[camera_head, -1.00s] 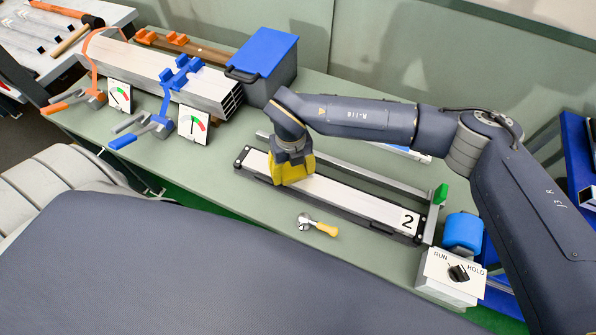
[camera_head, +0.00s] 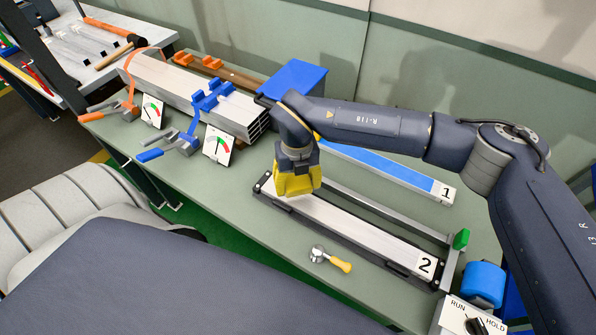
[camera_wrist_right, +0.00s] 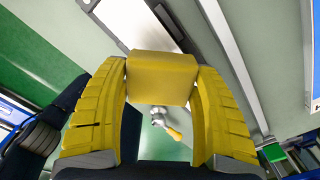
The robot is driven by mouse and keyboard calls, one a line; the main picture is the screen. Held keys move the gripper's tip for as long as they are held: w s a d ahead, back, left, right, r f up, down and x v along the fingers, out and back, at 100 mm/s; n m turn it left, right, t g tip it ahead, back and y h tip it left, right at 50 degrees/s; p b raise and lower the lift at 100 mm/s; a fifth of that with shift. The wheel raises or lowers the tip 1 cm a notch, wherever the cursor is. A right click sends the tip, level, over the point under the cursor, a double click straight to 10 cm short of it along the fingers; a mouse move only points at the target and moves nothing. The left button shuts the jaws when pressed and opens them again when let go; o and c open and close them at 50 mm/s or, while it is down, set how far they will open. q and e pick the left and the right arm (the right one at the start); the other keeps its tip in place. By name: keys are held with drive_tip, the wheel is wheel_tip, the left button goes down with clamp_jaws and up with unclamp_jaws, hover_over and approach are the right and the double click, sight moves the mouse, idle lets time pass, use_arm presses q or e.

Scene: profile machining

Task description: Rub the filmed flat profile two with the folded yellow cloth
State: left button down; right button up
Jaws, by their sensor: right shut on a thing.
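Flat profile two (camera_head: 365,229) is a long pale bar in a dark-ended fixture, with a "2" plate at its right end. My right gripper (camera_head: 297,172) is shut on the folded yellow cloth (camera_head: 297,184), over the left part of the profile. In the right wrist view the cloth (camera_wrist_right: 162,78) is a yellow block between the ribbed yellow fingers, with the pale profile (camera_wrist_right: 135,22) beyond it. I cannot tell whether cloth and profile touch. Any film on the profile is not distinct. My left gripper is not in view.
A rail with a green end block (camera_head: 461,239) runs behind profile two. Blue-topped profile one (camera_head: 385,168) lies farther back. A yellow-handled tool (camera_head: 330,259) lies in front. A blue box (camera_head: 293,80), clamped beams (camera_head: 200,88) and a RUN/HOLD switch box (camera_head: 470,318) stand around.

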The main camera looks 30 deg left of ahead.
drive_tip(key=shift+r, duration=1.3)
